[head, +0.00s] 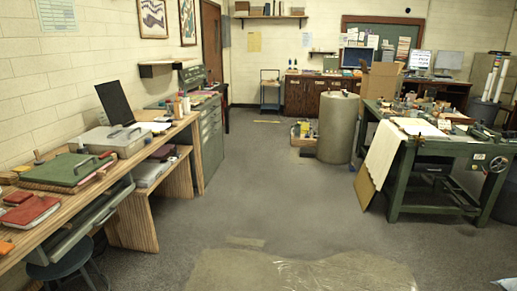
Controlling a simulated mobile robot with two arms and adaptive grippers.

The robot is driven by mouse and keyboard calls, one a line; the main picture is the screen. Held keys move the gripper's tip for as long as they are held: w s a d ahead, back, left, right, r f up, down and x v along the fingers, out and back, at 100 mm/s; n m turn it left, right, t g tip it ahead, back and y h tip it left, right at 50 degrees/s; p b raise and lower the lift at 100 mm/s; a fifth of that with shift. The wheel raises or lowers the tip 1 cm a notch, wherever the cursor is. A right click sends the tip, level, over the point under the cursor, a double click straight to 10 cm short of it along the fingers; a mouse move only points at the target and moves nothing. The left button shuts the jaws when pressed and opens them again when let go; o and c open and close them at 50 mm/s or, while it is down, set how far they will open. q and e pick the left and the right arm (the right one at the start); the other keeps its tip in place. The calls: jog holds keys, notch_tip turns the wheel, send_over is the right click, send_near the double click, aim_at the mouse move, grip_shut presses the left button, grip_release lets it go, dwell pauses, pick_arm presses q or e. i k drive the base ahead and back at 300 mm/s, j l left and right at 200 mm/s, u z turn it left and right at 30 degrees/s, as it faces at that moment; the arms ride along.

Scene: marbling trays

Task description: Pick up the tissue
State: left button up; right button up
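I cannot make out a tissue for certain in the head view. A pale sheet (384,152) hangs over the left side of the green workbench (440,149) on the right. A flat white sheet (418,127) lies on top of that bench. I cannot tell whether either is the tissue. Neither of my grippers is in view.
A long wooden bench (66,211) runs along the left wall, holding a lidded grey box (112,140), a green board (68,169) and red books. A dark stool (62,264) stands below. A large cylinder (338,128) stands mid-room. The central floor is clear; clear plastic lies in front.

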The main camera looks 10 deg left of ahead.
aim_at(160, 127)
jog(key=i, duration=2.2)
jog(key=i+u, duration=0.1)
jog(key=i, duration=2.05)
jog(key=i+j+u, duration=0.1)
jog(key=i+u, duration=0.15)
jog(key=i, duration=0.3)
jog(key=i+u, duration=0.2)
jog(key=i, duration=0.35)
jog(key=i+l+u, duration=0.25)
jog(key=i, duration=0.3)
jog(key=i+l+u, duration=0.2)
jog(key=i, duration=0.4)
jog(key=i+l+u, duration=0.1)
jog(key=i+u, duration=0.35)
jog(key=i+l+u, duration=0.2)
jog(key=u, duration=0.3)
jog(key=i+l+u, duration=0.6)
jog(key=l+u, duration=0.15)
jog(key=u, duration=0.15)
jog(key=i+l+u, duration=0.15)
jog(key=l+u, duration=0.35)
jog(key=i+l+u, duration=0.1)
jog(key=l+u, duration=1.1)
jog(key=k+j+z, duration=0.1)
jog(key=z, duration=1.4)
jog(key=k+l, duration=0.05)
jog(key=l, duration=0.05)
